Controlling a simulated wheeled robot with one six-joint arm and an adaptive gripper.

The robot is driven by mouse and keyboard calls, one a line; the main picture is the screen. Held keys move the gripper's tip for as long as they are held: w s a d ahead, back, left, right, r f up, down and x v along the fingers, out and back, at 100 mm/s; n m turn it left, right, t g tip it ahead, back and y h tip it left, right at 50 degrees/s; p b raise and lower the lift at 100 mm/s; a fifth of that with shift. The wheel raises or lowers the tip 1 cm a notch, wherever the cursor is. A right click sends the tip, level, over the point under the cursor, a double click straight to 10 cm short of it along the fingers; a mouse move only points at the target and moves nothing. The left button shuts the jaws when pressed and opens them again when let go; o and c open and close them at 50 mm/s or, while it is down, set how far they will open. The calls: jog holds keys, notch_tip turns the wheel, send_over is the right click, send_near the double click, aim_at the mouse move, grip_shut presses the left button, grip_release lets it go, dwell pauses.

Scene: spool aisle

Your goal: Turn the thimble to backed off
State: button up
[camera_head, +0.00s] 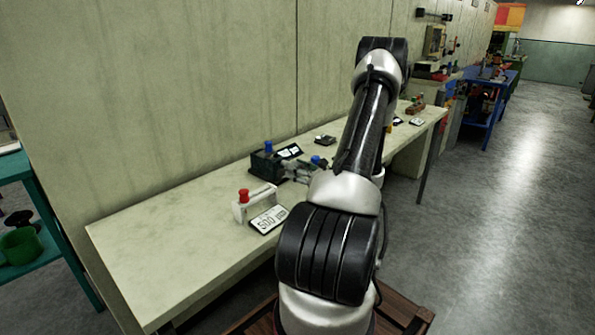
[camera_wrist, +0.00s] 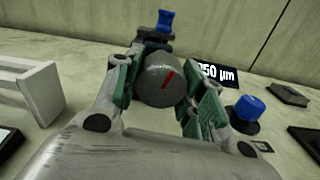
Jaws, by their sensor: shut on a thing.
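The thimble (camera_wrist: 160,86) is a dark grey round knob with a red line on its face and small markings around it, seen end-on in the wrist view. The red line slants up to the right. My gripper (camera_wrist: 162,92) is shut on the thimble, with one green-padded finger on each side. A dark green block with a blue knob (camera_wrist: 165,20) stands behind the thimble. In the head view this dark block (camera_head: 266,165) stands on the bench near the wall; my arm hides most of the gripper there.
A blue knob on a dark base (camera_wrist: 249,108) is close to my right finger. A white bracket with a red knob (camera_head: 243,205) and a display (camera_head: 268,219) stand nearer. The bench's near-left end (camera_head: 150,265) is clear.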

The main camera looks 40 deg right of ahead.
jog(key=o, duration=1)
jog(key=s, duration=0.8)
jog(key=s+d, duration=0.1)
jog(key=s, duration=0.3)
